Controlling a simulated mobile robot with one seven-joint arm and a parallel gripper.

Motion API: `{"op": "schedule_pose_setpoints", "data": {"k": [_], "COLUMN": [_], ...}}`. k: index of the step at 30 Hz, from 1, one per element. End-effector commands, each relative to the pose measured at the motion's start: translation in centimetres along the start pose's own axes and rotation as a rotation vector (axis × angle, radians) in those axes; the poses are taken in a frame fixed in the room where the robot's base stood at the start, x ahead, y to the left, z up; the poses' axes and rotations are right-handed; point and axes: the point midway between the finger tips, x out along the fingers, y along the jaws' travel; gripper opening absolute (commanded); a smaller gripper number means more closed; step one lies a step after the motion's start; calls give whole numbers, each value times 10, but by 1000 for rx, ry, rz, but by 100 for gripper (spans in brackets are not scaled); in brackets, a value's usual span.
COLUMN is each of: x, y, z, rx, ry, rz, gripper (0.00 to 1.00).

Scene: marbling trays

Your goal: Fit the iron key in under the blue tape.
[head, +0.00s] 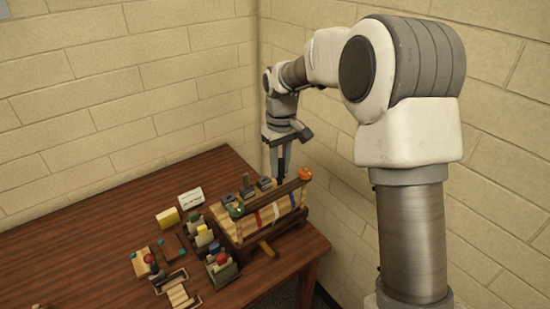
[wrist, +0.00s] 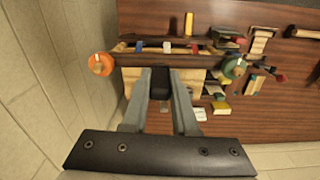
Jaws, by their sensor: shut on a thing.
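My gripper (head: 281,168) is shut on a dark block, the iron key (wrist: 160,83), and holds it pointing down near the back right of the wooden press (head: 245,233). In the wrist view the key sits between the two grey fingers. The blue tape (head: 292,197) is on the press's front side, nearest the orange knob (head: 305,174). A white tape (head: 276,209) and a red tape (head: 259,218) lie left of it. The key is apart from the blue tape, behind the dark top rail. Whether it touches the press is hard to tell.
Grey blocks (head: 247,188) stand on top of the press. A green knob (head: 236,210) ends the rail at left. Small racks with coloured pieces (head: 222,268) crowd the table left of the press. Walls stand close behind and right.

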Motion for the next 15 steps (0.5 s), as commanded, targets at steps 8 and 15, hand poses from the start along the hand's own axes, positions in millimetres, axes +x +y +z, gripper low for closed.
{"op": "schedule_pose_setpoints", "data": {"k": [8, 15], "x": [59, 103], "y": [18, 32], "z": [68, 118], "rx": [253, 449], "ry": [-5, -3], "rz": [-1, -1], "gripper": [0, 0]}}
